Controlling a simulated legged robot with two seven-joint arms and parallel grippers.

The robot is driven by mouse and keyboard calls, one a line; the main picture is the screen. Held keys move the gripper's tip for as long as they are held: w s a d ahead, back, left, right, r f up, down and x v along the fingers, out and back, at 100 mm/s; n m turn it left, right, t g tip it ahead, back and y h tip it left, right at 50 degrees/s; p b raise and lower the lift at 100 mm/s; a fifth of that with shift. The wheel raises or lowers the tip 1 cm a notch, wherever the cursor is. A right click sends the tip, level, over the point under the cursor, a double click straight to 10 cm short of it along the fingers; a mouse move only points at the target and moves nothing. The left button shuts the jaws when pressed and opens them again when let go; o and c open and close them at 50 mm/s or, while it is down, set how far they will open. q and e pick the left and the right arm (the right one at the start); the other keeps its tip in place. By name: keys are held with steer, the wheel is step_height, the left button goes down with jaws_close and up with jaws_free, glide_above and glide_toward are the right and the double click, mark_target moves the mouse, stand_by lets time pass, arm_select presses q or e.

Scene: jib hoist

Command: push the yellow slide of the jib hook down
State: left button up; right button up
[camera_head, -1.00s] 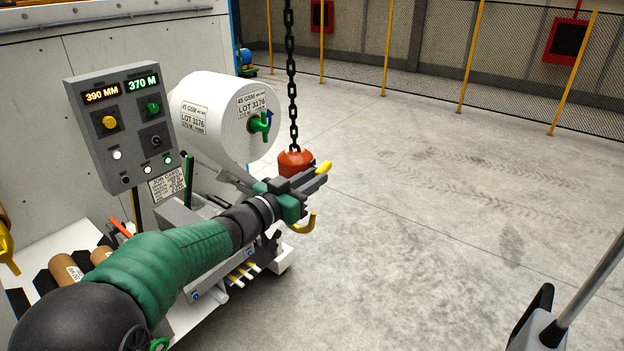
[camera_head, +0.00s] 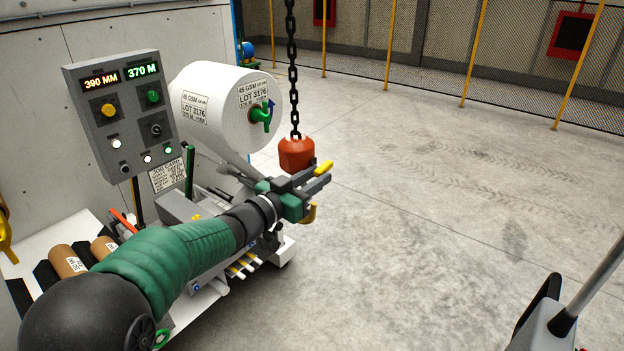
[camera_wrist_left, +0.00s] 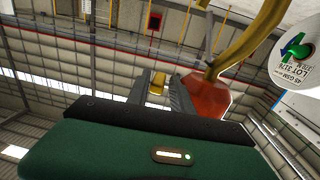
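The jib hook hangs on a black chain (camera_head: 292,75). It has a red block (camera_head: 297,153) and a curved yellow hook (camera_head: 311,213), partly hidden behind my left gripper. My left gripper (camera_head: 321,173) is in front of the block, with its dark fingers apart. A short yellow piece, which looks like the slide (camera_head: 324,168), shows at the fingertips. In the left wrist view the yellow piece (camera_wrist_left: 157,84) shows beside a dark finger, with the red block (camera_wrist_left: 206,97) and yellow hook (camera_wrist_left: 250,40) to the right. Contact cannot be told. My right gripper is out of view.
A white roll (camera_head: 225,105) with a green knob stands behind and left of the hook. A grey control panel (camera_head: 118,115) is further left. Brown cores (camera_head: 68,260) lie at lower left. A grey handle (camera_head: 590,285) is at lower right. The floor (camera_head: 430,210) to the right is clear.

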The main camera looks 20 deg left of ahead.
arm_select(q)
steer(key=b+v, duration=0.4)
steer(key=v, duration=1.2)
steer(key=shift+s+a, duration=0.3)
steer(key=shift+s, duration=0.05)
step_height(320, 180, down, 24)
steer(key=a+n+g+y+b, duration=0.2)
steer(key=n+g+y+b, duration=0.35)
steer(key=y, duration=0.25)
steer(key=s+d+f+g+b, duration=0.1)
steer(key=s+d+f+g, duration=0.1)
steer(key=s+f, duration=0.3)
steer(key=s+d+f+g, duration=0.3)
steer(key=s+f, duration=0.3)
steer(key=f, duration=0.1)
steer(key=s+d+f+g+h+b, duration=0.1)
steer(key=s+d+f+g, duration=0.2)
steer(key=s+f, duration=0.2)
steer(key=shift+s+f+m+b, duration=0.2)
steer(key=shift+f+m+b, duration=0.15)
steer(key=shift+f+m, duration=0.15)
